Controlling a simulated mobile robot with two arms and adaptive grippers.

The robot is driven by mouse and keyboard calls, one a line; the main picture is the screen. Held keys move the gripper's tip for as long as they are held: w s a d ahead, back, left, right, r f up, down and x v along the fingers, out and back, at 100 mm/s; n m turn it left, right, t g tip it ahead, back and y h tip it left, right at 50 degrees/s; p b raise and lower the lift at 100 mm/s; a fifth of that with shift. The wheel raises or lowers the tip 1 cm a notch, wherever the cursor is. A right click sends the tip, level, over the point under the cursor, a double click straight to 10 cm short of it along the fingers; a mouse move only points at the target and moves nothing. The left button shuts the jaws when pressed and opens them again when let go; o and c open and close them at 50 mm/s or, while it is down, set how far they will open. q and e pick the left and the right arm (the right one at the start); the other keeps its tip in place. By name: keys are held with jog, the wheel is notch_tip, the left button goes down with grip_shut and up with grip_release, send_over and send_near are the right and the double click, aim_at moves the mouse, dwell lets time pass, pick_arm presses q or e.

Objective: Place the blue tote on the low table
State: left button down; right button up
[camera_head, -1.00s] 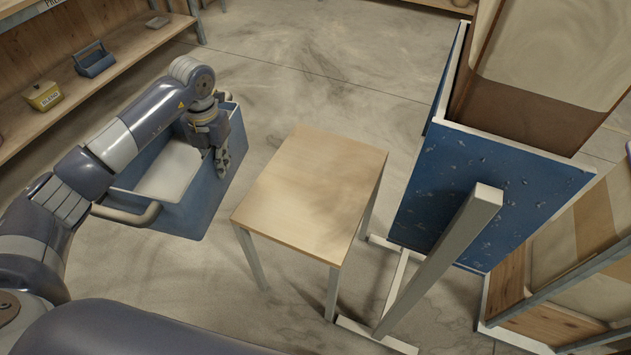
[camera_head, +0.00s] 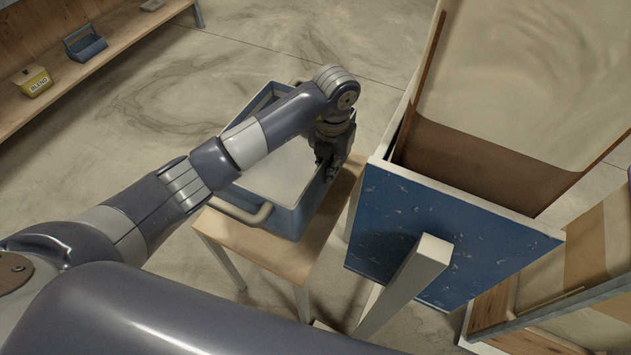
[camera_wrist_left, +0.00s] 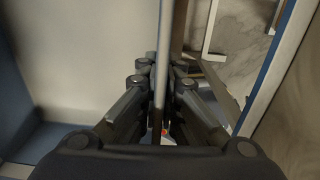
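The blue tote (camera_head: 312,208), with a pale inside and bar handles, is over the low table (camera_head: 250,245), a small wooden-topped table with pale legs. The tote looks upright and covers most of the top. Whether it rests on the wood or hangs just above it, I cannot tell. My left gripper (camera_head: 329,170) is shut on the tote's right rim. In the left wrist view the fingers of the gripper (camera_wrist_left: 160,95) straddle the thin rim, with the tote's inside (camera_wrist_left: 90,60) on the left. My right gripper is not in view.
A large blue-sided mixer bin (camera_head: 440,225) with a pale post (camera_head: 405,285) stands close right of the table. A wooden shelf (camera_head: 105,55) at the upper left holds a yellow box (camera_head: 33,83) and a small blue carrier (camera_head: 86,45). The floor behind the table is clear.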

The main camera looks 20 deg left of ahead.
aim_at(327, 190)
pick_arm(q)
notch_tip(327, 190, down, 4)
jog(key=shift+r, duration=0.25)
jog(key=shift+f, duration=0.25)
notch_tip(327, 190, down, 3)
jog(key=shift+s+f, duration=0.1)
jog(key=shift+f, duration=0.2)
jog(key=c, duration=1.8)
grip_release()
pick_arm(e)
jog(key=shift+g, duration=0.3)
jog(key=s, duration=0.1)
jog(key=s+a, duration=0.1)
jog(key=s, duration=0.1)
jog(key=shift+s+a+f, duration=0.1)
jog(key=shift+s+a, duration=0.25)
